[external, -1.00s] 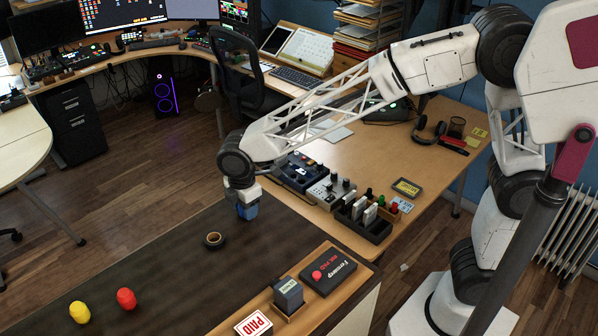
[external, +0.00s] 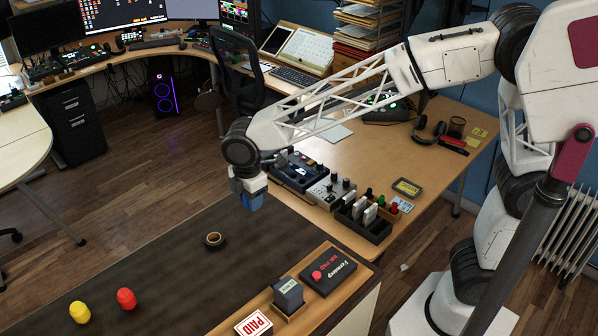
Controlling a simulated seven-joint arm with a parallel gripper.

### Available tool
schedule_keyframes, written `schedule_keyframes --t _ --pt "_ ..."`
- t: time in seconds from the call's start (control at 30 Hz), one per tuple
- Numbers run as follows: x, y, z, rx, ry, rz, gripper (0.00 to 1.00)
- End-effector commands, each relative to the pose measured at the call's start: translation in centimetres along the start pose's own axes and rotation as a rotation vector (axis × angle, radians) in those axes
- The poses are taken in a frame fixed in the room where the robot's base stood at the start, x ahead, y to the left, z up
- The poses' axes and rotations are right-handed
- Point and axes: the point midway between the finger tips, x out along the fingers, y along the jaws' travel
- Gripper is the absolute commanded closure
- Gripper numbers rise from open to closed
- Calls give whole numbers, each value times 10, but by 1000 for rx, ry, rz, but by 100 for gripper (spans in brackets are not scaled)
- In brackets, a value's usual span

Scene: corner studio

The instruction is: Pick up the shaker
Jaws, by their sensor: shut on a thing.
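My gripper (external: 250,203) is over the far right edge of the dark tabletop, pointing down. It is shut on a small blue thing (external: 251,201) at its tip, which appears raised off the surface. The blue thing is small and partly covered by the gripper, so I cannot tell its full shape or confirm that it is the shaker. A yellow rounded object (external: 79,312) and a red rounded object (external: 126,299) stand apart from my gripper, at the lower left of the dark tabletop (external: 165,270).
A wooden tray (external: 325,310) with a stamp and a red-button box lines the right edge. Black and grey devices (external: 330,190) stand on the desk behind. The middle of the dark top is clear.

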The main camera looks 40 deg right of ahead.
Motion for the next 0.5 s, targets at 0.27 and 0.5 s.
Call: schedule_keyframes --t 0.27,0.5 --pt "-5 -34 24 0 1 2 83" --pt "-8 -64 46 0 1 1 83"
